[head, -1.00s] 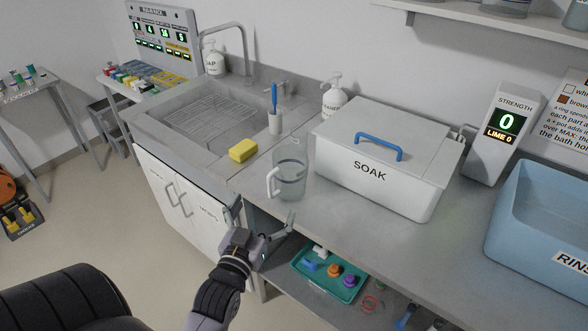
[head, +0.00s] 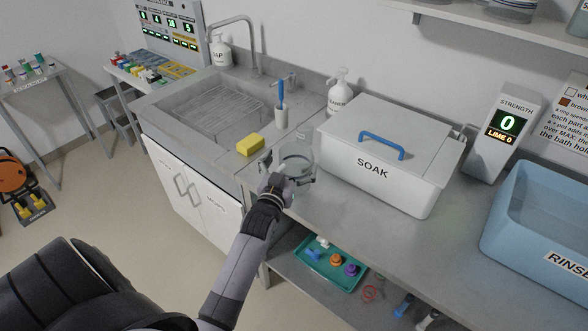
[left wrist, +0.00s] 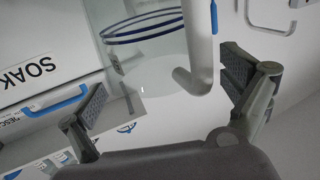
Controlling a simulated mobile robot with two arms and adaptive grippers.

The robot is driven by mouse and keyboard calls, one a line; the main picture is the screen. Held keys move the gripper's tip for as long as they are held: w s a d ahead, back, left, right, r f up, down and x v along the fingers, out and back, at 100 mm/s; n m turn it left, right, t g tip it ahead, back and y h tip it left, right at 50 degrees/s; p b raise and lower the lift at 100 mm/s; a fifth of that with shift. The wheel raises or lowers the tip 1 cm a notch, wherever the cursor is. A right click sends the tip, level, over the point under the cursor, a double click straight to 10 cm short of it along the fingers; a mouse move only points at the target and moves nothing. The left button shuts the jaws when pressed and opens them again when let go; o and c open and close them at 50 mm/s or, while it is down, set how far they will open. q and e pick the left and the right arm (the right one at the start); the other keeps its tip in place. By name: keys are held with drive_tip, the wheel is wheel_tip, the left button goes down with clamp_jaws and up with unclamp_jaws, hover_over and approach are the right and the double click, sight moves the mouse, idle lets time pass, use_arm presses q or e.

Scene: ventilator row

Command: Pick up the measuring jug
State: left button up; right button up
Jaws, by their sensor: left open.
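The measuring jug (head: 297,164) is clear with a white handle and stands on the counter between the yellow sponge and the SOAK box. My left gripper (head: 287,172) is in front of it in the head view and hides its lower part. In the left wrist view the jug (left wrist: 150,55) shows its blue rings, and its white handle (left wrist: 200,50) lies between the two spread fingers of my left gripper (left wrist: 168,95). The left gripper is open. I cannot tell whether a finger touches the jug. My right gripper is not in view.
The white SOAK box (head: 375,170) with a blue handle stands close to the right of the jug. The yellow sponge (head: 250,145) and a cup with a blue brush (head: 281,118) are behind left. A teal tray (head: 325,268) lies on the shelf below. The blue rinse tub (head: 540,220) is far right.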

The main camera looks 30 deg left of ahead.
use_arm(q)
drive_tip(key=shift+x, duration=0.9)
drive_tip(key=shift+f, duration=0.1)
drive_tip(key=shift+s, duration=0.1)
drive_tip(key=shift+c, duration=0.2)
drive_tip(key=shift+c, duration=0.7)
drive_tip(key=c, duration=1.4)
drive_tip(key=shift+c, duration=0.2)
